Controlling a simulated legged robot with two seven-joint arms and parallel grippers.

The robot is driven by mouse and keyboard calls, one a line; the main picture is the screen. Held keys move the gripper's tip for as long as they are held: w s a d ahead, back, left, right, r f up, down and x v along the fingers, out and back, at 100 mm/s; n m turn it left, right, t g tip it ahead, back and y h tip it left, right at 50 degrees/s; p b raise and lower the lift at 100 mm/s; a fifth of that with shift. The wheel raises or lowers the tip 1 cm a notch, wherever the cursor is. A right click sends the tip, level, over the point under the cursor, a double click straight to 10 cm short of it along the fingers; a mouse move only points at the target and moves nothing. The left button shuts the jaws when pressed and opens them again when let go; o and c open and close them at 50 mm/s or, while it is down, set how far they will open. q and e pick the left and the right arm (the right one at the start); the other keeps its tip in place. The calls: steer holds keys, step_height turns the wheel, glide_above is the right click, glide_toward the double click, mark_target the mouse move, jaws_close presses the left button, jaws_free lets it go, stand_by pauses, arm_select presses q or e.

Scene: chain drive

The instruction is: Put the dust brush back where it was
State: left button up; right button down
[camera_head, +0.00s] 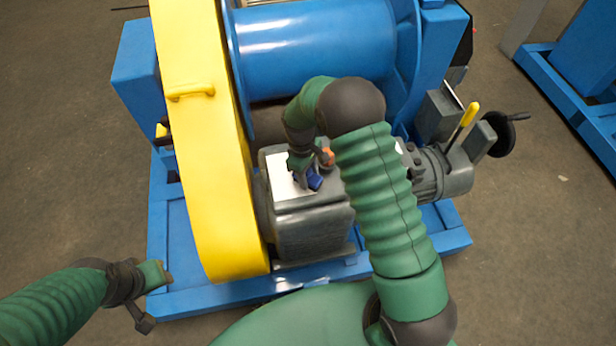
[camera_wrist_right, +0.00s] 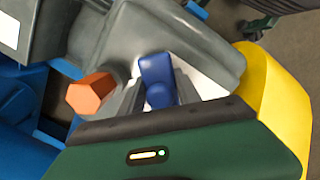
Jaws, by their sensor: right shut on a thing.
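The blue piece (camera_head: 314,180) at my right gripper (camera_head: 304,172) appears to be the dust brush; only a small blue part shows and I see no bristles. In the right wrist view the blue brush (camera_wrist_right: 157,80) is between the grey fingers of my right gripper (camera_wrist_right: 160,97), which is shut on it. The brush is over the white patch (camera_head: 286,190) on top of the grey gearbox (camera_head: 313,232); I cannot tell whether it touches.
An orange hexagonal cap (camera_wrist_right: 90,93) is beside the right gripper. A tall yellow chain guard (camera_head: 208,170) stands left of the gearbox. A blue drum (camera_head: 315,45) lies behind. A motor (camera_head: 440,172), yellow-handled lever (camera_head: 470,113) and black handwheel (camera_head: 497,134) are at the right.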

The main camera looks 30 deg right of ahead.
steer(key=c, duration=1.1)
jaws_free()
steer(key=r+p, duration=0.1)
steer(key=r, duration=0.3)
steer(key=r+p, duration=0.1)
steer(key=r, duration=0.3)
steer(key=w+a+r+p, duration=0.1)
steer(key=r, duration=0.3)
steer(key=shift+w, duration=0.1)
steer(key=shift+s+a+r, duration=0.1)
steer(key=shift+s+r, duration=0.15)
steer(key=shift+r, duration=0.05)
steer(key=s+a+r+m+t, duration=0.1)
steer(key=s+m, duration=0.1)
steer(key=s, duration=0.3)
steer(key=s+a+r+m+t, duration=0.1)
steer(key=s+m, duration=0.1)
steer(key=s, duration=0.4)
steer(key=s+a+r+m+t, duration=0.1)
steer(key=s+a+m, duration=0.1)
steer(key=s, duration=0.3)
steer(key=shift+s+r+t+y, duration=0.3)
steer(key=shift+t+y, duration=0.1)
